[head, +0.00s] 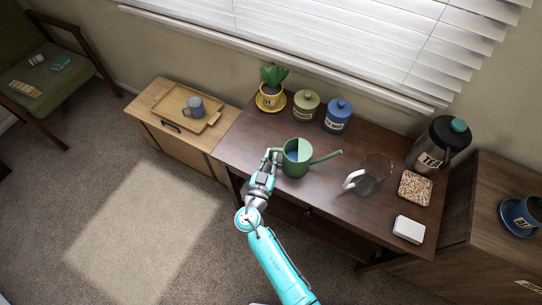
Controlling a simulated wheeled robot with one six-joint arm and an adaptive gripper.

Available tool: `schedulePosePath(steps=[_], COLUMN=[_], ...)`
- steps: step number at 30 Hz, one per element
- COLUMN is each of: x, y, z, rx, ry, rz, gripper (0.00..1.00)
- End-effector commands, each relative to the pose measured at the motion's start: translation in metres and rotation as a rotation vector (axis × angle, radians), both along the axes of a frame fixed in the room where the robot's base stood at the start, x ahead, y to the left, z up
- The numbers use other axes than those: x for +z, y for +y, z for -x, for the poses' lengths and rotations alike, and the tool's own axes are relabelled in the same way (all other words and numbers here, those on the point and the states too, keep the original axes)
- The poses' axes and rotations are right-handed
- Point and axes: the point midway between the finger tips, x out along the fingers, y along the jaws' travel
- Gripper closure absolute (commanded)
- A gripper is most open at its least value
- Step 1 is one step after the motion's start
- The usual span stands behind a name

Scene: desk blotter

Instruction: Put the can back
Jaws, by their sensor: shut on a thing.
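The green watering can (296,163) is upright at the front left part of the dark wooden desk (330,205) in the head view. Its spout points right, and its open top shows a blue and pale inside. My gripper (274,157) is at the can's left side, shut on it. The fingers partly hide that side, so the exact grip is unclear. I cannot tell whether the can's base touches the desk or is slightly above it.
Behind the can stand a potted plant (270,84) on a yellow saucer, a green jar (306,105) and a blue jar (338,116). A glass pitcher (372,175) is close right of the spout. A low cabinet (188,140) with a wooden tray (163,98) adjoins at left.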

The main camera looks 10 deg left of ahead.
Motion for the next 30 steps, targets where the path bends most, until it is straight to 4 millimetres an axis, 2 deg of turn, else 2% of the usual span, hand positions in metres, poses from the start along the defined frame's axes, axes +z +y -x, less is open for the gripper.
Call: schedulePosePath(steps=[10, 11, 12, 13, 14, 24, 30], x=[-0.001, -0.002, -0.002, -0.002, -0.002, 0.001, 0.0], y=[0.0, 0.0, 0.0, 0.0, 0.0, 0.0, 0.005], z=[0.0, 0.0, 0.0, 0.0, 0.0, 0.0, 0.025], rx=[0.0, 0.0, 0.0, 0.0, 0.0, 0.0, 0.004], ry=[-0.002, -0.001, -0.001, -0.001, -0.001, -0.001, 0.0], rz=[0.0, 0.0, 0.0, 0.0, 0.0, -0.001, 0.001], gripper=[1.0, 0.83, 0.73, 0.65, 0.63, 0.63, 0.63])
